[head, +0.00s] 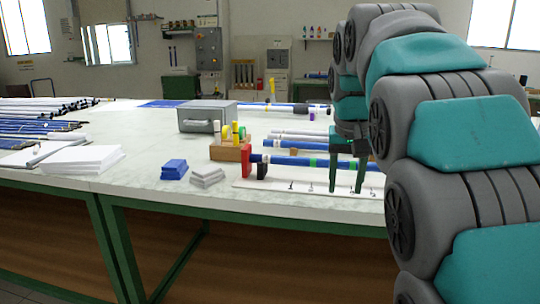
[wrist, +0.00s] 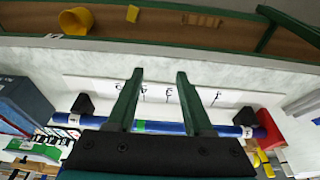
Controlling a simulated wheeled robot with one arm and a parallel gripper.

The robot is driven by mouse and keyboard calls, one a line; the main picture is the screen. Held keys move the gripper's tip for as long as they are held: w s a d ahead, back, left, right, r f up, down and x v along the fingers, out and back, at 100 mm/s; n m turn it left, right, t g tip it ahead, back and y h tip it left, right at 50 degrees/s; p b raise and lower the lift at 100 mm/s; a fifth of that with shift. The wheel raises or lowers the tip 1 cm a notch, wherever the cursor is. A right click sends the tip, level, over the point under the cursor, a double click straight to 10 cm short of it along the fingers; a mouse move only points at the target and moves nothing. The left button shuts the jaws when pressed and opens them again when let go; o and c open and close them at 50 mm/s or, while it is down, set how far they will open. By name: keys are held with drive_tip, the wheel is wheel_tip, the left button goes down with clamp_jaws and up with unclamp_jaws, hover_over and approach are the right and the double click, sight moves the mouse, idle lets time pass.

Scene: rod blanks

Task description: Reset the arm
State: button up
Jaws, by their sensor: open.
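My gripper (head: 347,190) has two dark green fingers, spread apart and empty, over the right part of the table in the head view. In the wrist view the gripper (wrist: 160,74) points towards a white board with small dark marks (wrist: 220,96). A blue rod (head: 292,161) with a green band lies across supports, and it also shows in the wrist view (wrist: 164,128) running crosswise behind both fingers. A black support (head: 262,167) and a red block (head: 246,160) stand at its left end in the head view. My arm hides its right end there.
The table (head: 150,198) also carries a grey metal box (head: 207,117), blue boxes (head: 174,169), white stacks (head: 82,159) and many rods (head: 40,128) at the left. A wooden block (head: 228,152) holds coloured pieces.

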drive_tip(key=s+f+n+g, duration=0.1)
drive_tip(key=s+f+g, duration=0.1)
drive_tip(key=s+f, duration=1)
drive_tip(key=s+f+n+g, duration=0.1)
drive_tip(key=s+f+g, duration=0.1)
drive_tip(key=s+f, duration=1.1)
drive_tip(key=s, duration=0.8)
drive_tip(key=shift+s+a+f+g+y, duration=0.25)
drive_tip(key=shift+s+g+y, duration=0.05)
drive_tip(key=shift+y, duration=0.1)
